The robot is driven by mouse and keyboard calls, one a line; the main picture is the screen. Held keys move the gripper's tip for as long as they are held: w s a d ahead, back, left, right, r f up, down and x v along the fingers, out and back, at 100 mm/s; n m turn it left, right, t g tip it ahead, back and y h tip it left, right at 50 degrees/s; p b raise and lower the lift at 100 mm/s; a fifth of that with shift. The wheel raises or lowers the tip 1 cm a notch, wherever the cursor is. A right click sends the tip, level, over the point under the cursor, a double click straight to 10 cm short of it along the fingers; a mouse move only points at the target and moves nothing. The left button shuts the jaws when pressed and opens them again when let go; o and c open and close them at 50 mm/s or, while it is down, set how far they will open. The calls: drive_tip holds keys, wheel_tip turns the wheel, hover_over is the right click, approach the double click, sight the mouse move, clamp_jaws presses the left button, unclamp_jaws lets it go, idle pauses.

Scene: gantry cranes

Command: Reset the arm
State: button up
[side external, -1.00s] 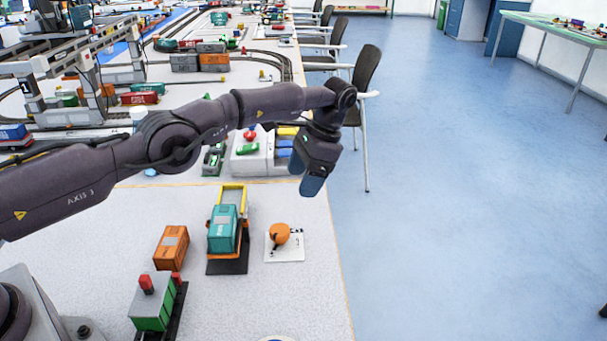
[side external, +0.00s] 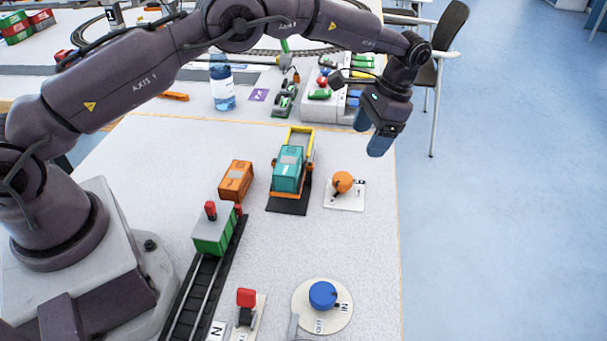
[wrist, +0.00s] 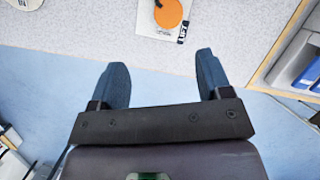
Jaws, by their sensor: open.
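My gripper (side external: 368,132) hangs in the air near the right edge of the table, beyond the orange knob. It is open and empty, and its two blue fingers stand apart in the wrist view (wrist: 160,85). The orange knob (side external: 342,182) sits on a white plate (side external: 345,202); in the wrist view the knob (wrist: 168,12) is at the top, ahead of the fingertips and apart from them. The wrist view shows blue floor and the table edge between and around the fingers.
A teal container (side external: 288,170) stands on a yellow and orange lift beside an orange container (side external: 236,180). A green wagon (side external: 214,236) sits on black track. A red lever (side external: 246,298) and a blue knob (side external: 322,294) are in front. A bottle (side external: 222,85) stands behind. Floor lies right.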

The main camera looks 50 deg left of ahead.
drive_tip(key=s+a+r+n+t+h, duration=0.1)
drive_tip(key=s+a+r+n+t, duration=0.2)
drive_tip(key=s+r, duration=1.1)
drive_tip(key=s+a+r+n+t, duration=0.1)
drive_tip(key=s+a+r+t, duration=0.1)
drive_tip(key=s, duration=0.7)
drive_tip(key=s+a+r+t, duration=0.2)
drive_tip(key=s+r, duration=0.3)
drive_tip(key=s, duration=0.4)
drive_tip(key=shift+s+n+t+h, duration=0.2)
drive_tip(key=shift+n+t+h, duration=0.15)
drive_tip(key=shift+t, duration=0.45)
